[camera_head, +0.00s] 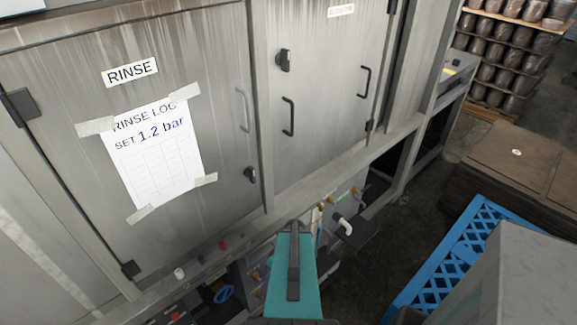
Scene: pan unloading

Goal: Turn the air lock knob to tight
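No knob in view carries a legible air lock label, so I cannot tell which one it is. A black knob-like latch (284,61) sits on the upper left of the middle grey door. A second black latch (250,174) sits at the lower right edge of the left door marked RINSE. Several small orange knobs (331,199) show low on equipment under the cabinet, partly hidden. A teal and dark part, apparently of my arm, rises from the bottom centre in front of the cabinet's lower edge. No gripper fingers can be made out.
A rinse log sheet (155,160) is taped to the left door. A white pipe elbow (343,226) sticks out under the cabinet. A blue pallet (447,258) and brown stacked boards (515,165) stand at right. Racked dark pots (505,55) are behind. Dark floor lies between.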

